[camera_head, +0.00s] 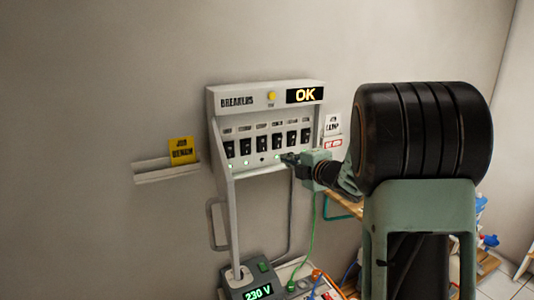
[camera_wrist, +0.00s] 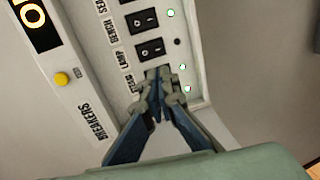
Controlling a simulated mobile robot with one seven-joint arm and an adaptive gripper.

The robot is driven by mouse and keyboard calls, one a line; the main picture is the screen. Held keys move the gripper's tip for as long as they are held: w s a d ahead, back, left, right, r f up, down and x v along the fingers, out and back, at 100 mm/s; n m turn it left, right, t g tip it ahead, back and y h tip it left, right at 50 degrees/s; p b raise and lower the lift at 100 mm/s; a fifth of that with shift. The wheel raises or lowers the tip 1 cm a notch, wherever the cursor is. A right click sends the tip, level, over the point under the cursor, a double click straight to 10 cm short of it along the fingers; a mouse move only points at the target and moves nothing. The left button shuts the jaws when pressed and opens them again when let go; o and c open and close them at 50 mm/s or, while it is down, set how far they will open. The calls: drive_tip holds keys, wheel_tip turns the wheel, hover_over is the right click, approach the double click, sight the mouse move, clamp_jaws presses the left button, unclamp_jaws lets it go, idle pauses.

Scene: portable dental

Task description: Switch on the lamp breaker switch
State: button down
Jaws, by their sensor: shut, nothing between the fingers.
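The white breaker panel (camera_head: 217,106) hangs on the wall with a row of black rocker switches and an "OK" display. In the wrist view the lamp switch (camera_wrist: 149,48) is the black rocker beside the "LAMP" label; the small light (camera_wrist: 177,41) in its line looks dark. By light order it matches the third rocker from the left (camera_head: 262,142) in the head view. My gripper (camera_wrist: 160,74) is shut and empty, its tips just below the lamp switch in the wrist view, over the neighbouring rocker. I cannot tell whether they touch. In the head view my gripper (camera_head: 287,158) is at the panel's lower edge.
Green lights (camera_wrist: 183,66) show on neighbouring lines. A yellow "JOB BENCH" card (camera_head: 182,150) stands on a wall ledge (camera_head: 165,173) to the left. A white card (camera_head: 333,124) is right of the panel. A "230 V" box (camera_head: 257,292) with cables stands below.

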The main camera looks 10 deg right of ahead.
sight(263, 151)
drive_tip(key=shift+w, duration=0.15)
drive_tip(key=p+x, duration=0.3)
drive_tip(key=x, duration=1)
drive_tip(key=shift+w+a, duration=0.2)
drive_tip(key=shift+w, duration=0.1)
drive_tip(key=shift+f, duration=0.15)
drive_tip(key=shift+w+f+b, duration=0.15)
drive_tip(key=shift+f+b, duration=0.15)
drive_tip(key=shift+b, duration=0.85)
drive_tip(key=b, duration=0.1)
drive_tip(key=t+b, duration=0.1)
drive_tip(key=b, duration=0.1)
drive_tip(key=shift+w+a+f, duration=0.1)
drive_tip(key=shift+w, duration=0.15)
drive_tip(key=shift+b, duration=0.65)
drive_tip(key=shift+r+p, duration=0.25)
drive_tip(key=shift+p, duration=0.05)
